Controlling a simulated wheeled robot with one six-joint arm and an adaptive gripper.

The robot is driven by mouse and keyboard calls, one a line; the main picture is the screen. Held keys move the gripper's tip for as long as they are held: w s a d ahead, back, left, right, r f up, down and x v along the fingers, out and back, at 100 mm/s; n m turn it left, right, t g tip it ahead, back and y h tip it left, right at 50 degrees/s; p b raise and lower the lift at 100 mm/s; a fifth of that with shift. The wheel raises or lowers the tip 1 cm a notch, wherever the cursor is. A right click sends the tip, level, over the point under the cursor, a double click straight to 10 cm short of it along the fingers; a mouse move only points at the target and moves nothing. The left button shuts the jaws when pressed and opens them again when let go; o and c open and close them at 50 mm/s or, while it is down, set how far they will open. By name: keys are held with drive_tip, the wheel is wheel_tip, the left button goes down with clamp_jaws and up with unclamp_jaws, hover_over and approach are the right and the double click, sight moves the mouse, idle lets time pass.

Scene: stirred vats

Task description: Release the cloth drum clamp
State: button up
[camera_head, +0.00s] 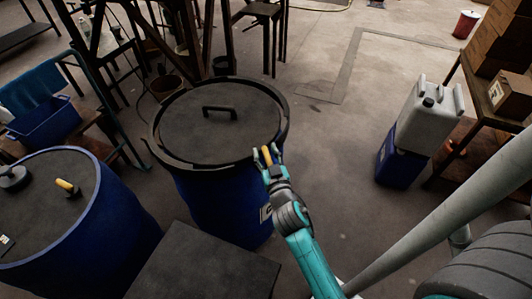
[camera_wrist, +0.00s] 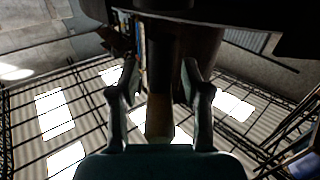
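A blue drum (camera_head: 205,200) stands in the middle of the head view. Its dark lid (camera_head: 215,135) has a black handle, and a black clamp ring (camera_head: 157,150) runs around the rim. My gripper (camera_head: 267,154) is at the right front of this rim, with a yellow-tipped lever (camera_head: 267,156) between its fingers. In the wrist view the lever (camera_wrist: 160,115) stands upright between the two fingers (camera_wrist: 160,75), which are apart; I see gaps beside its yellow part. Contact higher up is too dark to tell. The ring's latch is hidden behind my gripper.
A grey jerrycan (camera_head: 427,115) stands on a blue container (camera_head: 398,165) at right. The floor between is clear.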

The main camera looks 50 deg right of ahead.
drive_tip(key=v, duration=1.2)
idle(0.3)
